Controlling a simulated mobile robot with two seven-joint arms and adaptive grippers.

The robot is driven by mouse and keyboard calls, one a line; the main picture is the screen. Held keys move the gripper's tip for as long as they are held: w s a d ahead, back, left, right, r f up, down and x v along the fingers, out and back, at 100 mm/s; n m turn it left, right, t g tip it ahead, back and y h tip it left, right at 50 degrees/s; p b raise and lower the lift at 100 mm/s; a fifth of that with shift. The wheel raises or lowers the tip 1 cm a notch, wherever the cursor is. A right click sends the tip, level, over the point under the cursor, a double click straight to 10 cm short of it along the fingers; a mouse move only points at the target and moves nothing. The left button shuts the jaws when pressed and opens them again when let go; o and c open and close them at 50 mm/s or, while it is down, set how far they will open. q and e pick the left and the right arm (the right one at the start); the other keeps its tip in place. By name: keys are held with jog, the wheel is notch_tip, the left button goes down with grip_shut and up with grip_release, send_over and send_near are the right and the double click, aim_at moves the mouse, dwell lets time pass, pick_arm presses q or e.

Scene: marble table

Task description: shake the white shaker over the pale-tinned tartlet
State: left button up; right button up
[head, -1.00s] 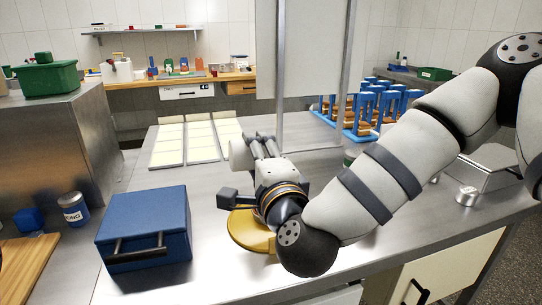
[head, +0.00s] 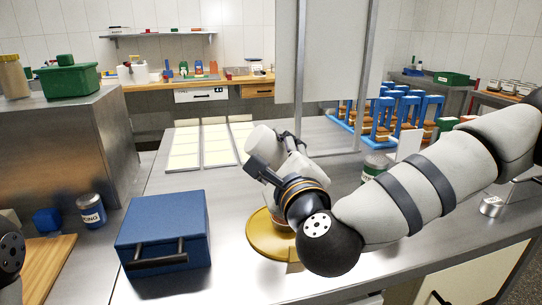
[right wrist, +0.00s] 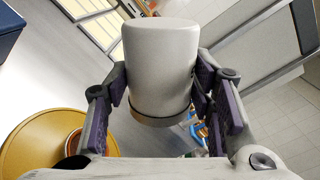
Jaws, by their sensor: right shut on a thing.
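My right gripper (head: 288,150) is shut on the white shaker (head: 262,141), a plain white cylinder. The shaker is tilted, with one end toward the upper left in the head view. In the right wrist view the shaker (right wrist: 160,60) sits between the purple-padded fingers (right wrist: 160,90), with a grey band at its near end. Below the gripper is a round yellow stand (head: 262,242). On it, a tartlet (right wrist: 75,142) shows only in part in the right wrist view; the gripper covers much of it, and its tin colour is unclear. My left gripper is out of view.
A blue box (head: 160,228) with a black handle stands left of the stand. White trays (head: 200,158) lie behind. A framed panel (head: 325,60) and a blue rack (head: 385,125) stand behind and to the right. A lidded jar (head: 376,165) is beyond my right arm.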

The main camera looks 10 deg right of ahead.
aim_at(274, 170)
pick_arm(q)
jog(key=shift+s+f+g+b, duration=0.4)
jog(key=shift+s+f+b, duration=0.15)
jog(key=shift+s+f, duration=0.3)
pick_arm(e)
jog(key=shift+a+f, duration=0.1)
jog(key=shift+f, duration=2.85)
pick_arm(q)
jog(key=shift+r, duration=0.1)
pick_arm(e)
notch_tip(274, 170, up, 2)
jog(key=shift+r, duration=0.1)
notch_tip(274, 170, down, 4)
jog(key=shift+f, duration=0.15)
jog(key=shift+r, duration=0.2)
notch_tip(274, 170, up, 4)
jog(key=shift+f, duration=0.2)
